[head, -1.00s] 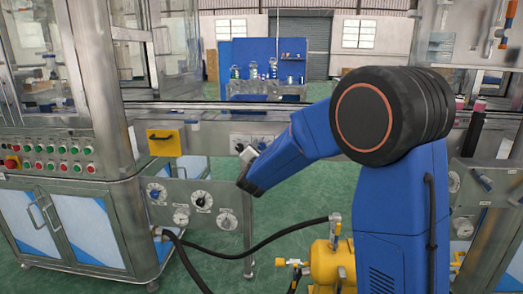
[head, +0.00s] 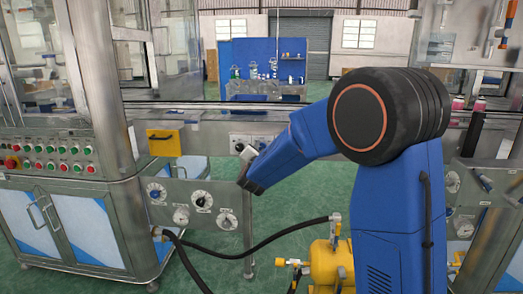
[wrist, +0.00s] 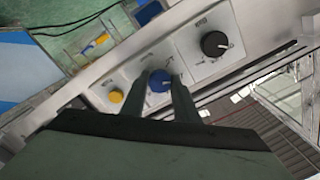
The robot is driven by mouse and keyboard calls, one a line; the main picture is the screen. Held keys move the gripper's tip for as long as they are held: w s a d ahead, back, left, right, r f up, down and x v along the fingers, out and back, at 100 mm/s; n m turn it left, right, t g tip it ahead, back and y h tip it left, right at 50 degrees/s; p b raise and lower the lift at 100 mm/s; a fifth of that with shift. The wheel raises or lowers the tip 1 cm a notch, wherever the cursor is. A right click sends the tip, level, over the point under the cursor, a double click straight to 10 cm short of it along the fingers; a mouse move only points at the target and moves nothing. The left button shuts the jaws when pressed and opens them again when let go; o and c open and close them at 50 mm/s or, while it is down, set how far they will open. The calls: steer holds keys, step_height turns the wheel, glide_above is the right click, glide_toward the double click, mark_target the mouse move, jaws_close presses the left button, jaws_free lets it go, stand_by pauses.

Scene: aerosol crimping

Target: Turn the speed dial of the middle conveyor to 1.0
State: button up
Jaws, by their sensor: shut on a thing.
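In the wrist view a blue dial (wrist: 158,80) sits on a light panel between a smaller yellow knob (wrist: 116,96) and a larger black dial (wrist: 214,43) with a white pointer mark. My gripper (wrist: 165,86) has its two fingers on either side of the blue dial and is shut on it. The print around the dials is too small to read. In the head view my gripper (head: 248,153) is at the conveyor's front control plate (head: 238,138), and partly hides it.
A grey panel with several dials and gauges (head: 201,199) stands below left. A yellow box (head: 164,142) is mounted left of the control plate. A yellow tank (head: 325,263) and black hoses (head: 272,240) are on the green floor below my arm.

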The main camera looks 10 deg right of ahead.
steer(key=n, duration=1.1)
stand_by(0.3)
steer(key=shift+n, duration=0.3)
steer(key=o, duration=1.1)
steer(key=shift+c, duration=0.2)
steer(key=v, duration=1.7)
steer(key=shift+s, duration=0.2)
